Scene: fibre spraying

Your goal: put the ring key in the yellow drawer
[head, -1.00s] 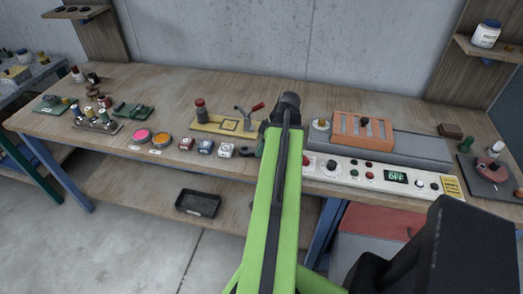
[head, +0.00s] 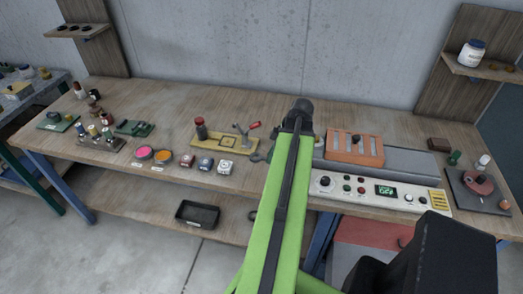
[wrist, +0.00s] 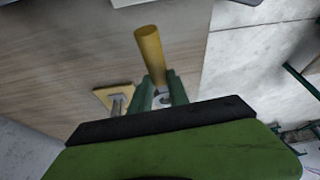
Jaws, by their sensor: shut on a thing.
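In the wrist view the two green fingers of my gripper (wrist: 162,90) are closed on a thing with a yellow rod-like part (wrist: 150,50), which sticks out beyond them. A small grey part shows between the fingers. I cannot tell for certain that this is the ring key. I cannot make out a yellow drawer in either view.
The workbench (head: 330,110) carries a yellow plate with a red-handled lever (head: 225,138), small pots (head: 205,164), an orange slotted block (head: 354,147) and a control panel (head: 375,190). A black tray (head: 197,213) lies on the lower shelf. The wall stands behind.

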